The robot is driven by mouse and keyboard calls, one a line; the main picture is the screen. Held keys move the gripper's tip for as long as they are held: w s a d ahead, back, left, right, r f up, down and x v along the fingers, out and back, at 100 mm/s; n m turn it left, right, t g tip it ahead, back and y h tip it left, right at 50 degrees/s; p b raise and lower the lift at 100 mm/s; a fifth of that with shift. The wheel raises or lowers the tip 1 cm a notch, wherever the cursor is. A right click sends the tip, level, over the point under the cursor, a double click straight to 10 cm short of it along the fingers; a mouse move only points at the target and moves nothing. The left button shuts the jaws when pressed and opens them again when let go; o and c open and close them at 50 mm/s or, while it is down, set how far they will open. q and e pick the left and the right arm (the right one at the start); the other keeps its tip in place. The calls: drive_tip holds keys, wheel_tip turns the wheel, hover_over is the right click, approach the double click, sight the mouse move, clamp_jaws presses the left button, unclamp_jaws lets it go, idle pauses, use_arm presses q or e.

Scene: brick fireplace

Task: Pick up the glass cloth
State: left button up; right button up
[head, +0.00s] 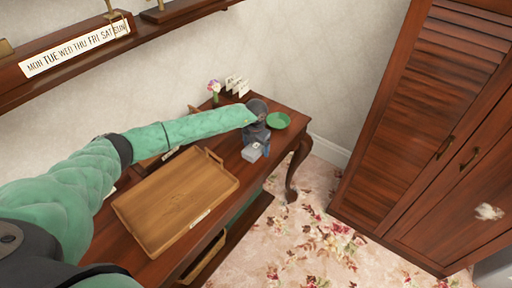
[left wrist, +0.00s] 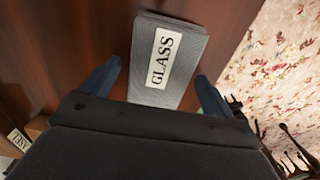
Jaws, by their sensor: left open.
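The glass cloth is a grey folded block with a white label reading GLASS. In the left wrist view the cloth (left wrist: 184,88) lies on the dark wood table, between and just beyond my open left gripper's fingers (left wrist: 158,88). In the head view the cloth (head: 251,152) shows as a small grey shape near the table's right front edge, partly hidden by my left gripper (head: 256,146). I cannot tell whether the fingers touch it. My right gripper is not in view.
A wooden tray (head: 128,208) takes up the middle of the table (head: 290,125). A green dish (head: 278,121) stands just right of my gripper. A small flower vase (head: 215,97) and cards (head: 237,86) stand behind. A louvred cabinet (head: 430,100) stands at right.

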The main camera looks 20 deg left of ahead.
sight(257, 147)
use_arm(q)
drive_tip(key=shift+f, duration=0.3)
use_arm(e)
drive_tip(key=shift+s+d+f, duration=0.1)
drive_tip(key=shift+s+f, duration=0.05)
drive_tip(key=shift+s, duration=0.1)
use_arm(q)
drive_tip(key=c, duration=1.1)
drive_tip(key=shift+o, duration=0.2)
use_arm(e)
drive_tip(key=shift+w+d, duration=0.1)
use_arm(q)
drive_tip(key=shift+r, duration=0.1)
